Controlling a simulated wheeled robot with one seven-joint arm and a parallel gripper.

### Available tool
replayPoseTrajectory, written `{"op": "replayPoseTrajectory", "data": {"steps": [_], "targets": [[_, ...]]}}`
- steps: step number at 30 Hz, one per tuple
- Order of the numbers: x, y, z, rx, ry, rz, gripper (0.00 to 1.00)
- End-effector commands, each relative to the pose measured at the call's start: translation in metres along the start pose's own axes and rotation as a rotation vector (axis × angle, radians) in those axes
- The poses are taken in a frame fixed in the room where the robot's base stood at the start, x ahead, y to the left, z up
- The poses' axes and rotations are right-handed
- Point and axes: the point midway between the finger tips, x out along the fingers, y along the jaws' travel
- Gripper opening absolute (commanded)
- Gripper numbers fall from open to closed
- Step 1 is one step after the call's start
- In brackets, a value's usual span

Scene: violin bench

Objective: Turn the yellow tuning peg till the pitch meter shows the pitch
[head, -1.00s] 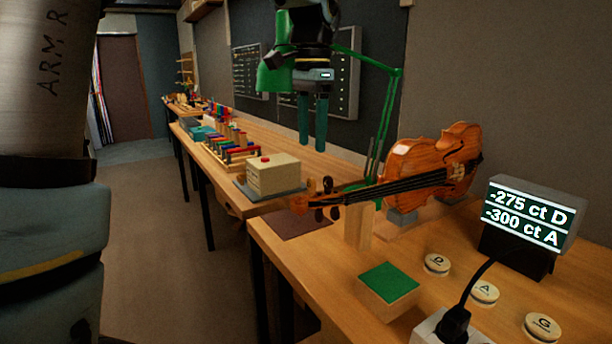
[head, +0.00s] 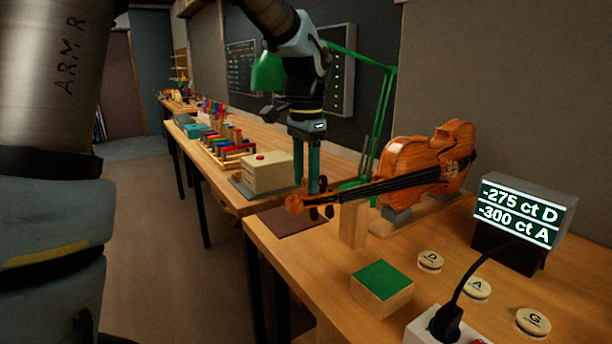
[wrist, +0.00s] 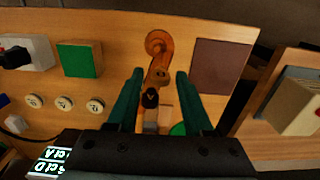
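The violin (head: 425,165) lies on its stand with its scroll (head: 294,203) toward the left; the scroll also shows in the wrist view (wrist: 158,42). Dark pegs (head: 328,211) stick out at the pegbox. I cannot make out a yellow peg in either view. My gripper (head: 306,185) points down over the pegbox. In the wrist view, its two fingers (wrist: 160,72) are apart, with the scroll and a dark peg (wrist: 150,98) in line with the gap between them. Nothing is visibly gripped. The pitch meter (head: 521,213) reads -275 ct D and -300 ct A.
A green-topped block (head: 382,280), round buttons D (head: 430,261), A (head: 477,289) and G (head: 533,322), and a power socket with a plug (head: 447,325) are on the bench. A beige box with a red button (head: 266,174) stands behind the scroll. A green lamp arm (head: 382,125) rises behind.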

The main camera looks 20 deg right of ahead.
Motion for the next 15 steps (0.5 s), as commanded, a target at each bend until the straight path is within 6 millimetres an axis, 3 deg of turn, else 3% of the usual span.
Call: {"op": "replayPoseTrajectory", "data": {"steps": [2,12,15], "targets": [[-0.0002,-0.0001,0.0,0.0,0.0,0.0,0.41],[-0.0003,0.0,0.0,0.0,0.0,0.0,0.03],[-0.0003,0.0001,0.0,0.0,0.0,0.0,0.0]]}}
